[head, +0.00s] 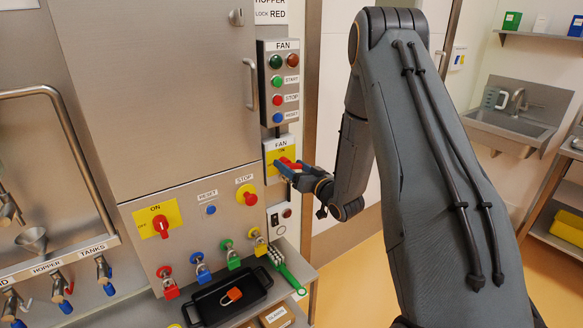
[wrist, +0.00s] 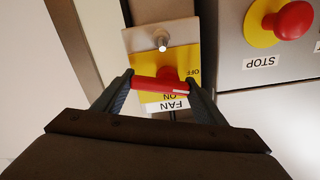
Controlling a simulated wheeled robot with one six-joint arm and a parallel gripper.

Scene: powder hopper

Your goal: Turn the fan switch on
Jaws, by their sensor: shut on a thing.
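The fan switch is a red rotary handle (wrist: 150,84) on a yellow plate labelled FAN, ON and OFF (wrist: 186,56). In the head view its yellow and white plate (head: 281,147) is on the narrow column right of the steel cabinet. The wrist view shows it upside down. The handle lies level, its white-marked end toward the OFF side. My gripper (wrist: 161,86) is shut on the handle, one finger at each end. In the head view my gripper (head: 291,168) reaches the switch from the right and partly hides it.
A FAN button box (head: 279,80) is above the switch. A red STOP button (head: 250,198) on yellow is close by on the left, also seen in the wrist view (wrist: 293,20). Another red ON/OFF switch (head: 161,226), coloured padlocks and a black tray (head: 215,304) are lower left.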

